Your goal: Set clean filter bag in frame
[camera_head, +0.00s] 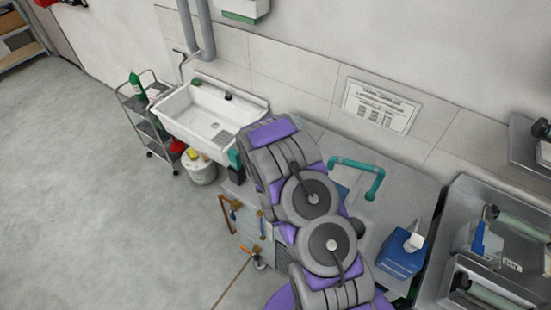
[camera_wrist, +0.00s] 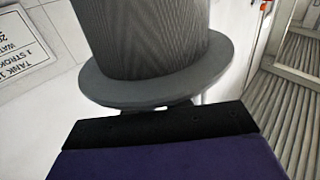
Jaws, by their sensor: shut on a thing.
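In the wrist view a grey, finely ribbed, round body with a wide flat collar, which looks like the filter bag (camera_wrist: 165,45), fills the upper middle. Its collar is close against the dark front of my gripper (camera_wrist: 180,108). My gripper is shut on it; the contact point itself is mostly hidden behind the dark bar. In the head view my grey and purple arm covers the middle, and neither my gripper nor the bag can be made out. I cannot pick out the frame for the bag with certainty in either view.
A white sink (camera_head: 210,112) and a small cart (camera_head: 145,115) stand at the left. A teal pipe (camera_head: 372,168) and a blue tissue box (camera_head: 402,250) are right of my arm. Machines with rollers (camera_head: 495,240) stand far right. The grey floor (camera_head: 80,190) is open at left.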

